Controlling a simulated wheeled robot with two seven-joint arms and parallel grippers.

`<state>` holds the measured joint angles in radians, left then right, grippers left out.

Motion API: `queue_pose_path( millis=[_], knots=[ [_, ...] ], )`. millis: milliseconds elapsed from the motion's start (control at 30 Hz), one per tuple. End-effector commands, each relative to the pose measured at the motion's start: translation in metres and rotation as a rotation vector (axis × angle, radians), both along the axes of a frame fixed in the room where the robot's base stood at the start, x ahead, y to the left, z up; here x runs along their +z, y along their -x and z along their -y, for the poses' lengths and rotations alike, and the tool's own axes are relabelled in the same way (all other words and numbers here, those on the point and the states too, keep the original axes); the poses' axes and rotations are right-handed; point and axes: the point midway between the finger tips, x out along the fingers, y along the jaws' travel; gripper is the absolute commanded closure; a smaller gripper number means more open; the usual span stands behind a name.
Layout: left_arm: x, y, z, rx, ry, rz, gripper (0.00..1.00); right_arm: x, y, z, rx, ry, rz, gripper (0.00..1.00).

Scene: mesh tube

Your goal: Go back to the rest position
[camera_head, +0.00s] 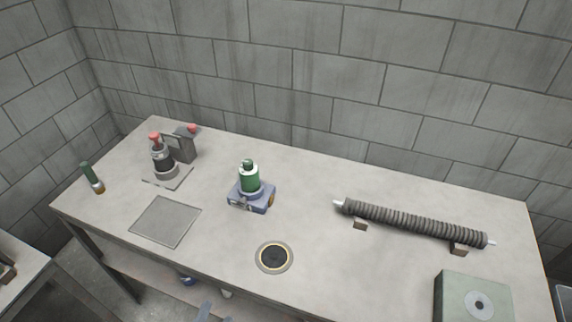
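A dark ribbed mesh tube (415,221) lies on a light rod across two small wooden blocks, one near each end, at the right of the table (320,190). The rod's pale ends stick out at both sides. My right gripper is out of view.
A green-and-white device (249,181) on a blue base stands mid-table, behind a round black-centred port (273,257). At left are a red-topped device (161,160), a flat grey plate (166,221) and a green-handled tool (93,178). A box (473,299) sits at front right.

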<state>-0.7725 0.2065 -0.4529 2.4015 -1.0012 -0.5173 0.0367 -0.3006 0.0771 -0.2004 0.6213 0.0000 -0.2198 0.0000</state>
Motion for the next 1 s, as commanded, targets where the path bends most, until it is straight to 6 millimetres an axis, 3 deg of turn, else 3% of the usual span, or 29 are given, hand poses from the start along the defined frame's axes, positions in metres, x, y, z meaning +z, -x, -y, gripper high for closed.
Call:
queue_pose_path(
  millis=[267, 567, 767, 1000],
  knots=[
    [-0.045, -0.002, 0.005, -0.013, 0.004, -0.066, 0.60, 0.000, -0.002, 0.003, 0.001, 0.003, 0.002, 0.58],
    [-0.135, 0.002, 0.008, -0.025, 0.018, -0.206, 0.60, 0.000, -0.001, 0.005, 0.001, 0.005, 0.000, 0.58],
    [-0.239, 0.016, 0.000, -0.012, 0.049, -0.377, 0.60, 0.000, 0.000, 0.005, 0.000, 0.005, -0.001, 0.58],
    [-0.364, 0.053, -0.024, 0.059, 0.113, -0.605, 0.60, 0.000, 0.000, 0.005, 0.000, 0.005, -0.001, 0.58]
  ],
)
